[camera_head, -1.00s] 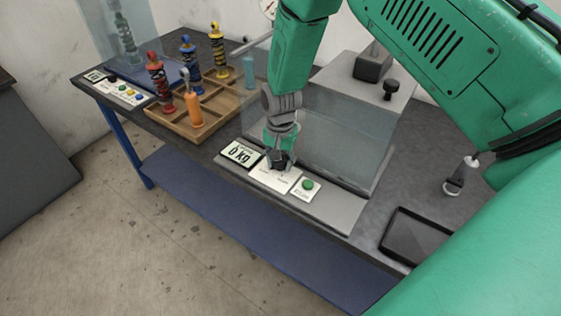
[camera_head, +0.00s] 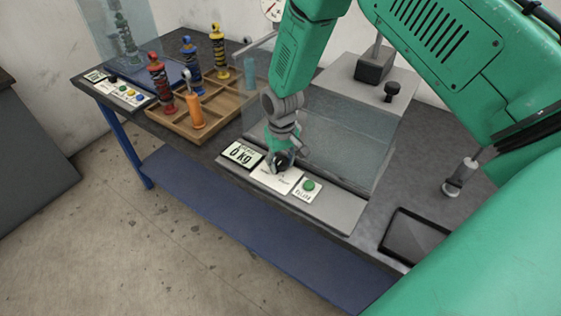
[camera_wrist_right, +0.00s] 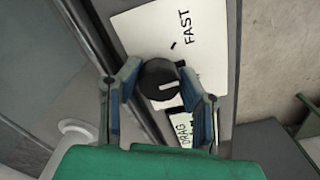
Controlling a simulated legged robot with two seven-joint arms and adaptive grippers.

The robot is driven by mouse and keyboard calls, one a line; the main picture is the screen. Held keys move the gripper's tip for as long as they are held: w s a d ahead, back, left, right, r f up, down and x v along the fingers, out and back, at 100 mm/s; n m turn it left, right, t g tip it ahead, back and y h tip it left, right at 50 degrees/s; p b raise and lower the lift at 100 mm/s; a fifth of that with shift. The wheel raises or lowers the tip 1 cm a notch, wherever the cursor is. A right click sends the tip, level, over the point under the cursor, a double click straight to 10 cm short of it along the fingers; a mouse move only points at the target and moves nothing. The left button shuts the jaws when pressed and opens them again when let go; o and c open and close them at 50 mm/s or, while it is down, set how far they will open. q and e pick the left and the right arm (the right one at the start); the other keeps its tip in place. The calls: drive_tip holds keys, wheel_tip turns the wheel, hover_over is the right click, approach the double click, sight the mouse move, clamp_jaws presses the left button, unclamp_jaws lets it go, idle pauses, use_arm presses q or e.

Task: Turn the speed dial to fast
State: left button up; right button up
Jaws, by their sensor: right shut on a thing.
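The speed dial (camera_wrist_right: 158,78) is a round black knob with a white line, on a white plate (camera_wrist_right: 165,30) marked FAST. In the right wrist view its line lies nearly level, toward the right, and does not point at the dark tick beside FAST. My right gripper (camera_wrist_right: 160,86) has its two fingers on either side of the knob and is shut on it. In the head view my right gripper (camera_head: 278,160) is down at the plate and mostly hides the dial. My left gripper is not in view.
A clear tank (camera_head: 335,140) stands behind. A wooden tray (camera_head: 205,118) with several shock absorbers is at left, a dark tray (camera_head: 413,238) at right.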

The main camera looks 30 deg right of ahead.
sight(282, 160)
drive_tip(key=n, duration=0.4)
drive_tip(key=shift+w+n, duration=0.1)
drive_tip(key=shift+n, duration=0.2)
drive_tip(key=shift+d+n, duration=0.1)
drive_tip(key=shift+n, duration=1.8)
drive_tip(key=o, duration=1.1)
drive_tip(key=shift+r, duration=0.15)
wheel_tip(282, 160, up, 12)
drive_tip(key=shift+f, duration=0.25)
